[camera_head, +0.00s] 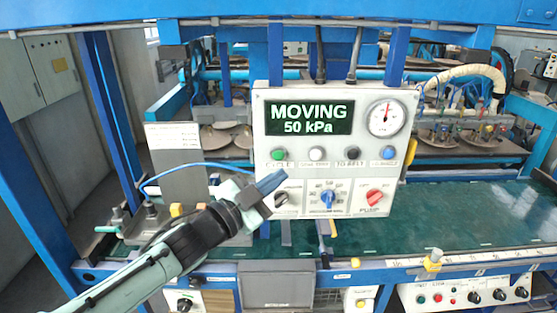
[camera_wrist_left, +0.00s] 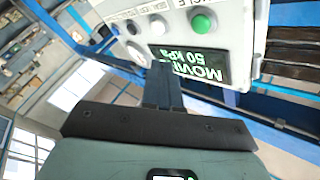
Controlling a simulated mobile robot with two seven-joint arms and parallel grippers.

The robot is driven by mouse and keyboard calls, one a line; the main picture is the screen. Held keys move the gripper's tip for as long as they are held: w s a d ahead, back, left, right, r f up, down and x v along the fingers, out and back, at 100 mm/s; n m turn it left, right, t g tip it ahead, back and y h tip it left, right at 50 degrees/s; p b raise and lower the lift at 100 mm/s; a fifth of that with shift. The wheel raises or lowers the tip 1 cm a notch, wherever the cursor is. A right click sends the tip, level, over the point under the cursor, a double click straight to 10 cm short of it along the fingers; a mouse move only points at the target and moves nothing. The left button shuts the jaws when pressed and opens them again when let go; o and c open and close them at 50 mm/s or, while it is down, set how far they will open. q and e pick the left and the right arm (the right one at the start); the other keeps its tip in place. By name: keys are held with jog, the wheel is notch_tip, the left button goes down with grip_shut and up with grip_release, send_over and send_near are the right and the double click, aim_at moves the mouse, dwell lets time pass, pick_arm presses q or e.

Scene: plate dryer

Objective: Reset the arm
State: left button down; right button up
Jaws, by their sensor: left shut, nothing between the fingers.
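The white control panel (camera_head: 262,150) hangs in the middle of the head view. Its display (camera_head: 309,117) reads "MOVING 50 kPa". Below are a row with a green button (camera_head: 278,154), white, black and blue buttons, then a black knob (camera_head: 281,198), a blue knob (camera_head: 327,199) and a red knob (camera_head: 375,197). My left gripper (camera_head: 272,184) is shut and empty, its blue fingers in front of the panel's lower left, just above the black knob. In the left wrist view its fingertips (camera_wrist_left: 161,72) overlap the display's edge (camera_wrist_left: 200,65). I cannot tell whether they touch the panel. My right gripper is out of view.
A pressure gauge (camera_head: 386,118) sits at the panel's upper right. A green work surface (camera_head: 460,215) lies behind and below, mostly clear at right. Blue posts (camera_head: 110,120) stand at left. A lower control box (camera_head: 465,293) with knobs is at front right.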

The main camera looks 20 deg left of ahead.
pick_arm(q)
jog(key=w+f+n+g+y, duration=0.2)
jog(key=f+n, duration=0.1)
jog(key=f, duration=1)
jog(key=w+f+n+g+y, duration=0.1)
jog(key=w+f+n+g, duration=0.15)
jog(key=f, duration=1.05)
jog(key=s+f+n+g+y, duration=0.1)
jog(key=s+f+n+g, duration=0.15)
jog(key=f, duration=0.65)
jog(key=s+f+n+g+y, duration=0.1)
jog(key=s+f+n, duration=0.15)
jog(key=f, duration=0.75)
jog(key=s+f+n+g, duration=0.3)
jog(key=s+f+g, duration=0.1)
jog(key=s+f, duration=0.95)
jog(key=s+f+n+g, duration=0.2)
jog(key=s+f, duration=0.3)
jog(key=s, duration=0.5)
jog(key=s+d+f+n+g+y, duration=0.1)
jog(key=s+f+g, duration=0.3)
jog(key=s, duration=0.5)
jog(key=shift+s+d+f+n, duration=0.3)
jog(key=shift+s+f+n, duration=0.1)
jog(key=shift+f, duration=0.15)
jog(key=shift+w, duration=0.1)
